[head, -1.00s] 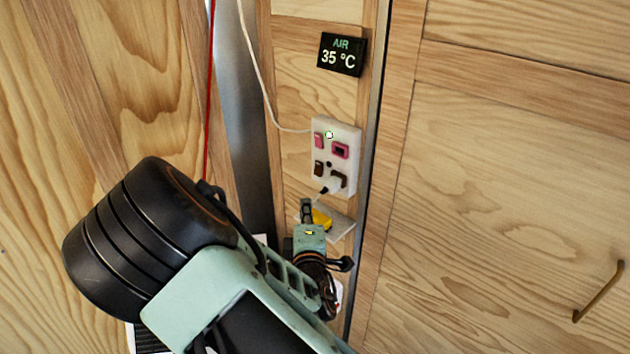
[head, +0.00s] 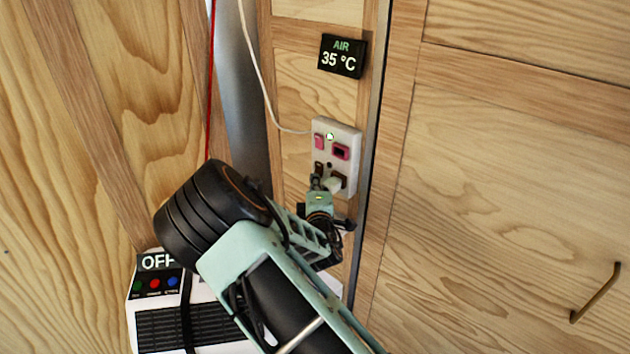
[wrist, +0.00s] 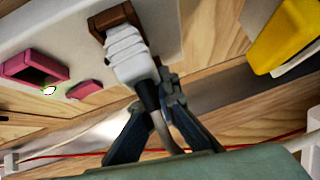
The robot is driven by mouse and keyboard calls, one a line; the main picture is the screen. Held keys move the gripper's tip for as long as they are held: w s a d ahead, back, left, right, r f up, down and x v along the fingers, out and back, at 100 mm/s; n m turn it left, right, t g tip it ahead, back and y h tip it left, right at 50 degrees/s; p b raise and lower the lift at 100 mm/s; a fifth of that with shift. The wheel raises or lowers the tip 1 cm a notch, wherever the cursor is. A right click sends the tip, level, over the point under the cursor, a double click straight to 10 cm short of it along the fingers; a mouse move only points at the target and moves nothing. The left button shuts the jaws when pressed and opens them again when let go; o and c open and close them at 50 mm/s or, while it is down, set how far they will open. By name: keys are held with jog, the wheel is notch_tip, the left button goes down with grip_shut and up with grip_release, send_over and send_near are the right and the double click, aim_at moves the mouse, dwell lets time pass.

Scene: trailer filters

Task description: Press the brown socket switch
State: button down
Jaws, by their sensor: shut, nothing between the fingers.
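The white socket panel (head: 348,135) is on the wooden wall, with a pink switch and pink socket in its upper half. The brown socket switch (head: 319,167) is at its lower left, mostly covered by the tip of my gripper (head: 317,183). The brown socket (head: 340,174) beside it holds a white plug (head: 335,184). In the wrist view the plug (wrist: 128,55) and the brown socket (wrist: 112,18) are close to my shut, empty gripper (wrist: 168,88). I cannot make out the brown switch there, nor tell whether the fingertips touch it.
A yellow thing (wrist: 283,35) is close to the gripper at the right of the wrist view. A white box with an OFF display (head: 190,320) stands below left. A black AIR display (head: 342,55) is above the panel. A white cable (head: 258,75) runs to the panel.

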jog(key=shift+d+f, duration=0.1)
dwell(0.3)
jog(key=shift+w+d+n+t+b, duration=0.2)
jog(key=shift+w+n+t+b, duration=0.15)
jog(key=shift+b, duration=0.85)
jog(key=shift+f, duration=0.1)
